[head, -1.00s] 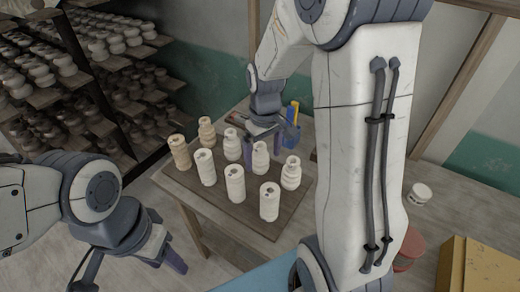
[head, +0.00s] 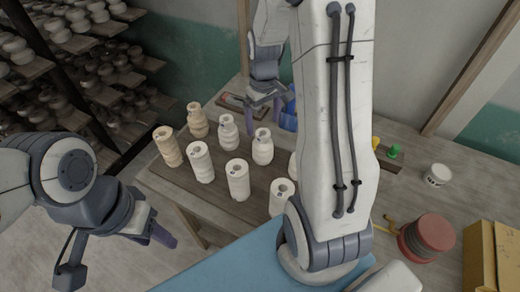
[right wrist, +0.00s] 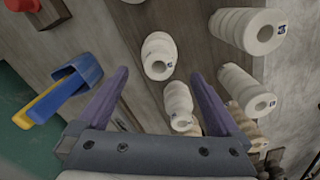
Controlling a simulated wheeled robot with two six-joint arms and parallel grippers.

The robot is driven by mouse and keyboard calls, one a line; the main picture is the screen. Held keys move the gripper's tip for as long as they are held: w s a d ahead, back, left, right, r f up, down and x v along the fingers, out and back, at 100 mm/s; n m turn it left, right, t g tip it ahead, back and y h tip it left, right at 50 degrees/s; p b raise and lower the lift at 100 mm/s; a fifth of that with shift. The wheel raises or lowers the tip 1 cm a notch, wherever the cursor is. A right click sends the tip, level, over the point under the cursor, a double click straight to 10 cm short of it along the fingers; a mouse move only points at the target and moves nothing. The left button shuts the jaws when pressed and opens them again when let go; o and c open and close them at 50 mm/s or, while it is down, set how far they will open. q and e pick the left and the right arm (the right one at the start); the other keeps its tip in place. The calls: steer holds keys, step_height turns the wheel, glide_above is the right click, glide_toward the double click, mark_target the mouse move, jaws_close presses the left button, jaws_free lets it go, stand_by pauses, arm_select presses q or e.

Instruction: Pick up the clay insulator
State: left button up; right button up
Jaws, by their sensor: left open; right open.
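Several ribbed clay insulators stand upright on a wooden board (head: 220,192). Most are off-white, such as the front one (head: 238,180) and the back right one (head: 263,147); two at the left are tan (head: 168,146). One is mostly hidden behind my right arm. My right gripper (head: 264,112) is open and empty beside the back right insulators. In the right wrist view, two pale insulators (right wrist: 160,56) (right wrist: 178,104) show in the gap between its fingers (right wrist: 160,74), apart from both. My left gripper (head: 160,236) is open and empty, off the board at the front left.
A blue scoop (right wrist: 82,73) with a yellow handle lies near the right gripper. A red spool (head: 430,235), a white jar (head: 437,175) and a yellow box (head: 490,255) are on the right. Shelves of pottery (head: 105,85) stand at the back left.

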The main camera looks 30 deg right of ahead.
mark_target(264, 132)
steer(key=shift+w+f+b, duration=0.1)
steer(key=shift+f+b, duration=0.2)
steer(key=shift+f, duration=0.3)
steer(key=shift+w+f, duration=0.15)
steer(key=shift+f, duration=0.2)
step_height(264, 132, down, 4)
steer(key=shift+d+f+p, duration=0.15)
steer(key=shift+p, duration=0.3)
step_height(264, 132, down, 4)
steer(key=shift+f+p, duration=0.15)
steer(key=shift+p, duration=0.7)
steer(key=shift+f, duration=0.6)
arm_select(q)
steer(key=shift+w+r, duration=0.25)
steer(key=shift+r, duration=0.5)
arm_select(e)
jaws_close()
